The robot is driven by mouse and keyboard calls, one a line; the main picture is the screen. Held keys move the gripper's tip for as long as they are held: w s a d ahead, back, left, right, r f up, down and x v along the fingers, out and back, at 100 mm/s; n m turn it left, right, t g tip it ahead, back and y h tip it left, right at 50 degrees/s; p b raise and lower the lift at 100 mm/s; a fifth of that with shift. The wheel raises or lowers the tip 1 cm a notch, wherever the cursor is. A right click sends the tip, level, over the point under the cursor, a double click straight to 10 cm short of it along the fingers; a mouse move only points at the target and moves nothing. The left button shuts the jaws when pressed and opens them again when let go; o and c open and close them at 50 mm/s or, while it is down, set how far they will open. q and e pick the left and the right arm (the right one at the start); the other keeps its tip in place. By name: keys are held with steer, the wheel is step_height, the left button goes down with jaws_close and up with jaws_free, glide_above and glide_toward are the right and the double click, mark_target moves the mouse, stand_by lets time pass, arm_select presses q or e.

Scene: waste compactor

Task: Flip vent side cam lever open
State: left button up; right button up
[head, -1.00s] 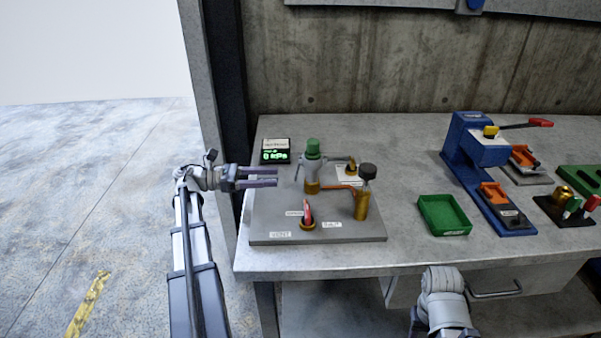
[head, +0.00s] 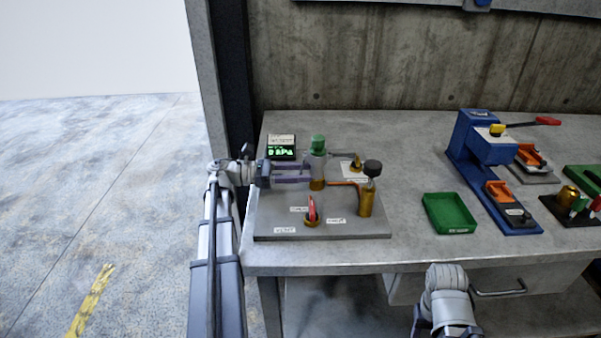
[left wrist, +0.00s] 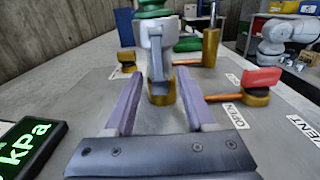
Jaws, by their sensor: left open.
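A grey cam coupling (head: 317,168) with a green cap (head: 318,143) stands upright on a brass base on the grey plate (head: 275,219). In the left wrist view, a grey lever (left wrist: 156,66) hangs down the near face of the coupling. My left gripper (head: 306,173) is open at the coupling's left side. In the left wrist view its two purple fingers (left wrist: 159,88) lie on either side of the lever and lower coupling; contact cannot be told. A red-handled valve (head: 312,211) stands in front, near the VENT label (head: 285,230). My right gripper is not clearly visible.
A pressure display (head: 282,147) stands behind my left gripper. A brass cylinder with a black knob (head: 370,185) stands right of the coupling. A green tray (head: 449,213) and a blue press (head: 478,140) are farther right, with clear bench between plate and tray.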

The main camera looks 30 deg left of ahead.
arm_select(q)
jaws_close()
stand_by(0.3)
steer(key=shift+r+p, duration=0.2)
steer(key=shift+p, duration=0.25)
steer(key=a+r+g+y+p, duration=0.1)
steer(key=g+y+p, duration=0.1)
steer(key=p, duration=0.5)
steer(key=s+a+r+g+y+p, duration=0.1)
steer(key=g+y+p, duration=0.1)
steer(key=y+p, duration=0.2)
steer(key=s+a+r+g+y+p, duration=0.1)
steer(key=g+y+p, duration=0.1)
steer(key=p, duration=0.8)
steer(key=shift+a+r+y, duration=0.1)
steer(key=shift+r+y, duration=0.25)
steer(key=shift+y, duration=0.45)
steer(key=shift+s+a+r+g+y+p, duration=0.15)
steer(key=shift+g+y+p, duration=0.35)
steer(key=shift+p, duration=0.4)
steer(key=shift+w+r+g+y+p, duration=0.15)
steer(key=shift+g+y+p, duration=0.15)
steer(key=shift+y+p, duration=0.45)
steer(key=shift+s, duration=0.1)
